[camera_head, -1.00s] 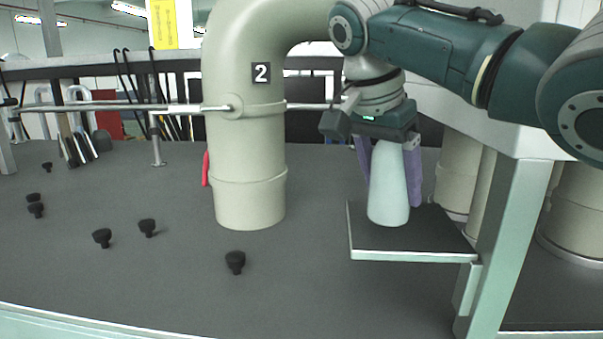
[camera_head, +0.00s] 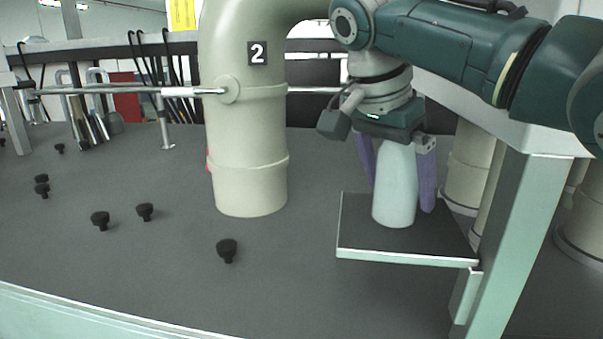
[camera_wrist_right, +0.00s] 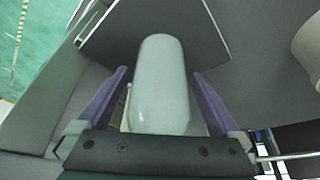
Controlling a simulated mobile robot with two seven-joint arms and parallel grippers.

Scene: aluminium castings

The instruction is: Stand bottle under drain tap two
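A pale grey-green bottle (camera_head: 396,187) stands upright on a small dark shelf plate (camera_head: 357,240) with a light rim. It also shows in the right wrist view (camera_wrist_right: 160,85). My right gripper (camera_head: 399,200) is above it, pointing down, with its purple fingers on either side of the bottle. In the right wrist view, gaps show between the bottle and both fingers (camera_wrist_right: 160,90), so the gripper is open around it. A thick beige pipe (camera_head: 247,130) with a "2" label (camera_head: 257,53) stands left of the bottle. A sliver of red (camera_head: 208,160) shows behind it. My left gripper is out of view.
Several black knobs (camera_head: 227,250) stand on the dark grey deck at left. A metal rail (camera_head: 110,90) runs across behind. A light post (camera_head: 500,230) supports the shelf plate on its right. More beige pipes (camera_head: 468,170) stand behind the post.

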